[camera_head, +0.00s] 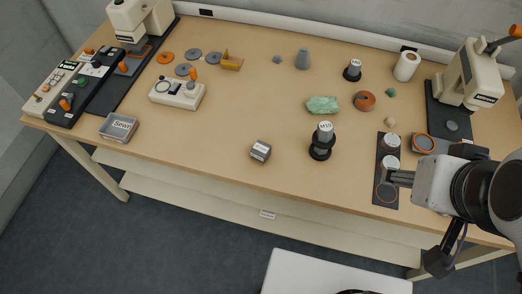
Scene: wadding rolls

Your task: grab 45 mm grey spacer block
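A small grey block (260,151) with a white label on top sits near the front edge of the table, left of the middle. The label is too small to read, but this is the only grey block of its kind that I see. My gripper (388,183) is at the right, over the dark strip near the front edge, well apart from the grey block. Its fingers are small and seen at an angle, so I cannot tell whether they are open or shut.
A black-and-white labelled weight (323,141) stands right of the block, with a green stone (322,105) behind it. A dark strip (385,197) holds round labelled pieces. A labelled tin (118,127) and a cream device (177,93) are left. The table around the block is clear.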

